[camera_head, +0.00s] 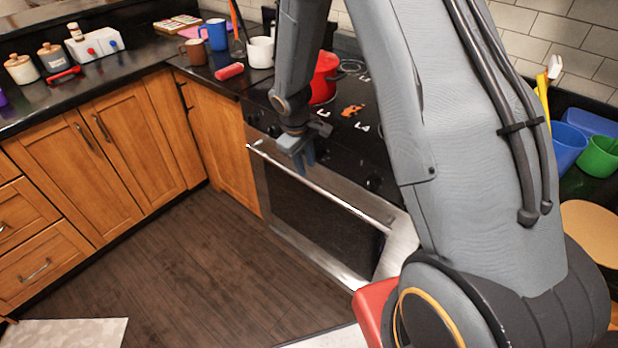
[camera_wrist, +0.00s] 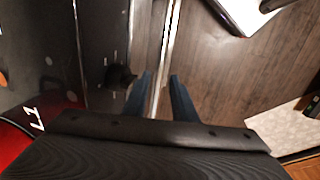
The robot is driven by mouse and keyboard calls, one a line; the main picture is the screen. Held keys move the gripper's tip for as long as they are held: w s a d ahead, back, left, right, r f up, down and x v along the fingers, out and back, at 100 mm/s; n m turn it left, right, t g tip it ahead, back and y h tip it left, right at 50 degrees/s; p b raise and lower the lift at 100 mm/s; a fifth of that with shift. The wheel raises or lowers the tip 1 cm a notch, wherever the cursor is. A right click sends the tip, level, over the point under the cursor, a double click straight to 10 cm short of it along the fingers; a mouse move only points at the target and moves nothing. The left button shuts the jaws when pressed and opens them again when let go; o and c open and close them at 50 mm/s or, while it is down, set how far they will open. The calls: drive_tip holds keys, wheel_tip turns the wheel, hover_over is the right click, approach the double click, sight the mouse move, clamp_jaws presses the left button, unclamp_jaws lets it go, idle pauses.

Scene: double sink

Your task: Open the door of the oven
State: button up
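The oven (camera_head: 310,222) stands under the black cooktop, with a dark glass door in a steel frame. The door looks shut. Its long steel handle (camera_head: 340,198) runs across the top of the door. My gripper (camera_head: 304,163) is over the handle, left of its middle, with blue fingers pointing down. In the wrist view, the handle (camera_wrist: 167,50) passes between the two spread fingertips (camera_wrist: 161,82), with small gaps at the sides. The gripper looks open and holds nothing. Depth between fingers and handle is hard to tell.
A red pot (camera_head: 323,78) stands on the cooktop. Mugs, including a blue one (camera_head: 215,34), stand on the counter left of it. Wooden cabinets (camera_head: 90,160) line the left. The dark wood floor (camera_head: 190,265) before the oven is clear. A pale mat (camera_head: 70,333) lies at lower left.

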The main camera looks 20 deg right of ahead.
sight(309, 181)
drive_tip(key=shift+w+d+f+p, duration=0.2)
drive_tip(key=shift+f+p, duration=0.1)
drive_tip(key=shift+f, duration=0.95)
drive_tip(key=shift+w+d+f+p, duration=0.1)
drive_tip(key=shift+d+f+p, duration=0.15)
drive_tip(key=shift+f, duration=0.95)
drive_tip(key=shift+w+d+f+p, duration=0.15)
drive_tip(key=shift+f+p, duration=0.15)
drive_tip(key=shift+f, duration=0.95)
clamp_jaws()
